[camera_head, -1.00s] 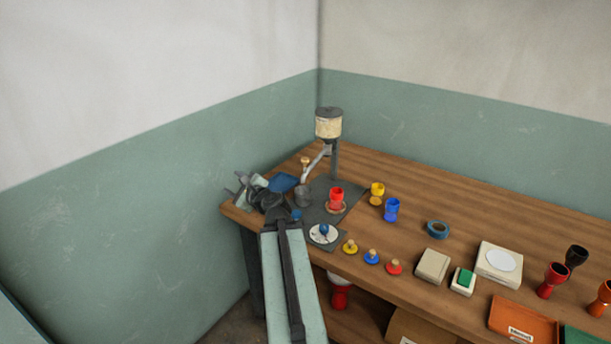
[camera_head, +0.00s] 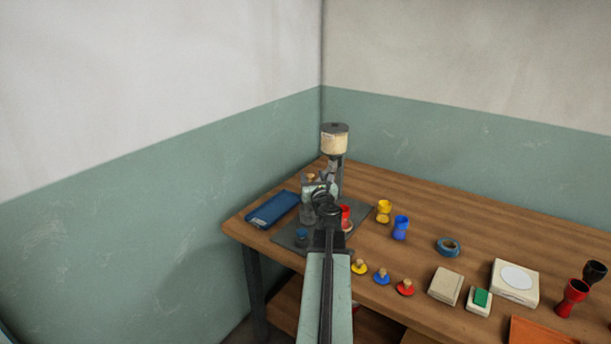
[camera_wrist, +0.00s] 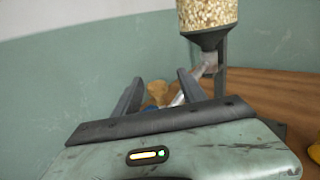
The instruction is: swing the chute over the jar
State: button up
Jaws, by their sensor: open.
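A hopper of pale grain (camera_head: 334,142) stands on a grey post at the back of the bench; its base also shows in the wrist view (camera_wrist: 207,16). The metal chute (camera_wrist: 208,66) slopes down from it to the left, and its lower part runs behind my fingers. A wooden knob (camera_wrist: 157,90) shows blurred between my fingers. My gripper (camera_wrist: 159,76) is open, with the knob and chute beyond its jaws; I cannot tell whether it touches them. In the head view my gripper (camera_head: 320,187) covers most of the chute. A grey jar (camera_head: 308,213) is partly hidden behind my wrist.
A red goblet (camera_head: 345,213) stands just right of my wrist. Yellow (camera_head: 384,206) and blue (camera_head: 401,228) goblets stand further right. Several coloured knobbed discs line the front edge. The wall is close behind.

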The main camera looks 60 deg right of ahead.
jog(key=shift+w+d, duration=0.25)
jog(key=shift+w, duration=0.1)
jog(key=shift+a, duration=0.1)
jog(key=shift+w, duration=0.15)
grip_shut()
dwell(0.9)
